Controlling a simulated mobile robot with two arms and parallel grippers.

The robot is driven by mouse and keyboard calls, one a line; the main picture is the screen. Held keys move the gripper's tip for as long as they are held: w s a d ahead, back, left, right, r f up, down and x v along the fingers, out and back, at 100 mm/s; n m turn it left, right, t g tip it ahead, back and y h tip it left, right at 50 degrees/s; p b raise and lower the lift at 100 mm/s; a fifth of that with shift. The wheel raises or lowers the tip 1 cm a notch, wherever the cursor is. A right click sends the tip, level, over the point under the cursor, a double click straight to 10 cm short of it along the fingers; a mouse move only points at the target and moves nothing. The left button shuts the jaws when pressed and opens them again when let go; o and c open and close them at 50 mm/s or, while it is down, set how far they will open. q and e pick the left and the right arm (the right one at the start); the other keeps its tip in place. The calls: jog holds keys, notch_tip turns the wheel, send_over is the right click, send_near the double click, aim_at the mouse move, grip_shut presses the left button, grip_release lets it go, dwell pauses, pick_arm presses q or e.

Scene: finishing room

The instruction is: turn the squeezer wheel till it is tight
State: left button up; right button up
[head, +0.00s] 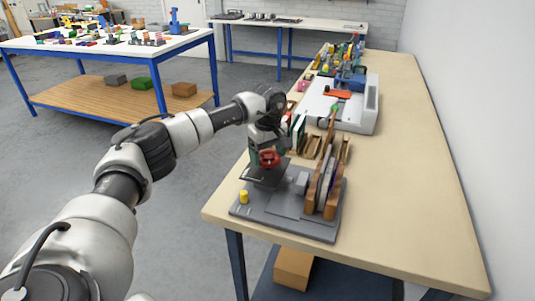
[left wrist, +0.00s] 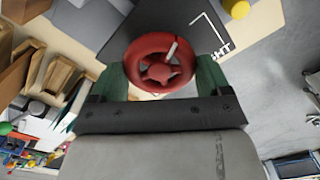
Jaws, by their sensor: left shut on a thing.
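The squeezer wheel (left wrist: 158,65) is a red handwheel with spokes and a pale mark on its rim. In the left wrist view my left gripper (left wrist: 162,76) has its two green fingers on opposite sides of the wheel, shut on it. In the head view the red wheel (head: 269,158) shows just below my left gripper (head: 266,150), above a dark plate on the grey squeezer base (head: 284,221). Part of a white label ending in "HT" shows on the dark plate (left wrist: 200,25). My right gripper is not in view.
Wooden boards (head: 325,178) stand upright right of the wheel. A yellow knob (head: 243,196) sits at the base's left. Behind are wooden holders and a white machine (head: 357,112). The bench top (head: 415,180) is clear on the right, up to the wall.

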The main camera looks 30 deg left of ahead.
aim_at(268, 155)
pick_arm(q)
jog(key=m, duration=0.4)
jog(key=shift+w+r+m, duration=0.15)
jog(key=shift+m, duration=0.25)
dwell(0.4)
jog(key=o, duration=0.9)
jog(key=shift+c, duration=0.2)
notch_tip(268, 155, up, 11)
jog(key=b, duration=0.1)
jog(key=shift+f, duration=0.2)
